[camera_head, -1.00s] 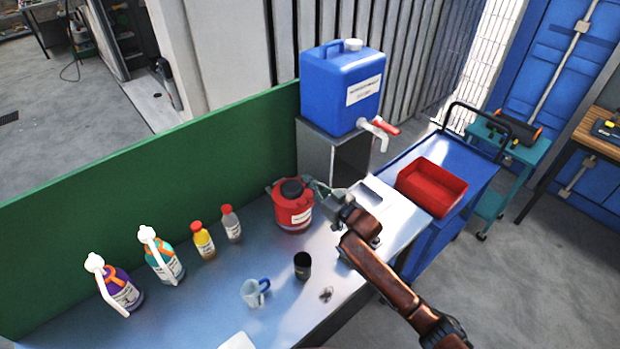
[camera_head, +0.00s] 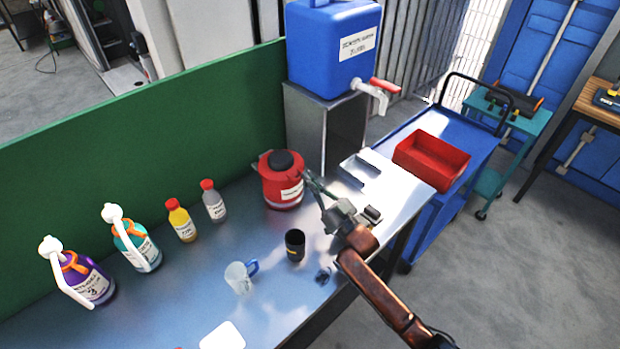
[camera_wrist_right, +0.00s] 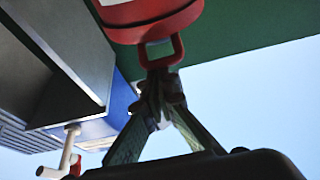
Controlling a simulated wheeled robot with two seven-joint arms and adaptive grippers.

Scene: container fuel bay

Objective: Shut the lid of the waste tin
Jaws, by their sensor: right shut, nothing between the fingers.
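The waste tin (camera_head: 280,190) is a red round can with a white label, standing at the far end of the metal bench. Its top shows a black round part (camera_head: 283,161); I cannot tell from here how far the lid is shut. In the right wrist view the red tin (camera_wrist_right: 150,28) fills the top, with a red loop (camera_wrist_right: 161,51) sticking out. My right gripper (camera_head: 311,182) is shut and empty at the tin's right side. In the wrist view its fingertips (camera_wrist_right: 158,84) are close to the loop; contact is unclear. My left gripper is out of view.
A blue canister (camera_head: 330,45) with a tap stands on a metal stand behind the tin. A grey tray (camera_head: 350,176) lies to the right. A black cup (camera_head: 295,246), a clear mug (camera_head: 239,279) and several bottles stand on the bench. A green panel (camera_head: 150,130) runs behind.

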